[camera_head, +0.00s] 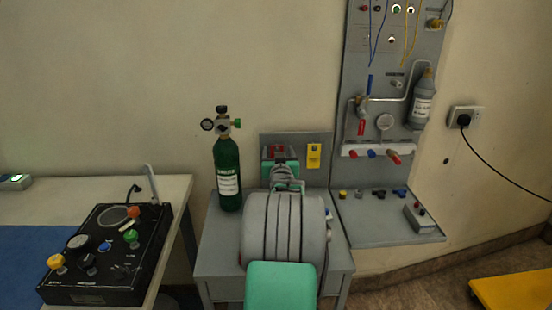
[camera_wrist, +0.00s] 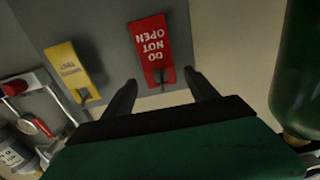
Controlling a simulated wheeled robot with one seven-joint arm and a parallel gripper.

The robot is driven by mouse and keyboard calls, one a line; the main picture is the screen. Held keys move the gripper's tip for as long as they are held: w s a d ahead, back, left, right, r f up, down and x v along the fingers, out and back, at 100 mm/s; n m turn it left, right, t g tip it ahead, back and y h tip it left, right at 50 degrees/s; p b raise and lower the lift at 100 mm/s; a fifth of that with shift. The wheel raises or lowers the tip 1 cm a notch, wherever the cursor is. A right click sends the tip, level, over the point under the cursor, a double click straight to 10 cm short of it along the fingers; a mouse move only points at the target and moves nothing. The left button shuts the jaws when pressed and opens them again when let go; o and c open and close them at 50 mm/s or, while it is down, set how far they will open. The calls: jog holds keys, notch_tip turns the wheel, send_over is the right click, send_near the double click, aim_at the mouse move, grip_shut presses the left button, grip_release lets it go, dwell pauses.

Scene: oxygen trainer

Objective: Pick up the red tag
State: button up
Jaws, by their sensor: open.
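The red tag (camera_wrist: 151,42) hangs on a hook on a grey panel and reads "DO NOT OPEN", upside down in the wrist view. In the head view the red tag (camera_head: 277,149) is partly hidden behind my gripper (camera_head: 279,158). In the wrist view my gripper (camera_wrist: 160,77) is open, its two dark fingers on either side of the tag's hook end. Nothing is held. I cannot tell how much depth lies between the fingertips and the tag.
A yellow tag (camera_head: 314,155) hangs beside the red one. A green gas cylinder (camera_head: 228,175) stands close on the left; it also shows in the wrist view (camera_wrist: 300,70). A tall grey equipment board (camera_head: 350,110) is on the right. A black control box (camera_head: 105,255) sits at left.

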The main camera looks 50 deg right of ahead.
jog(key=shift+c, duration=0.6)
jog(key=shift+w, duration=0.1)
jog(key=c, duration=1.3)
jog(key=shift+r, duration=0.15)
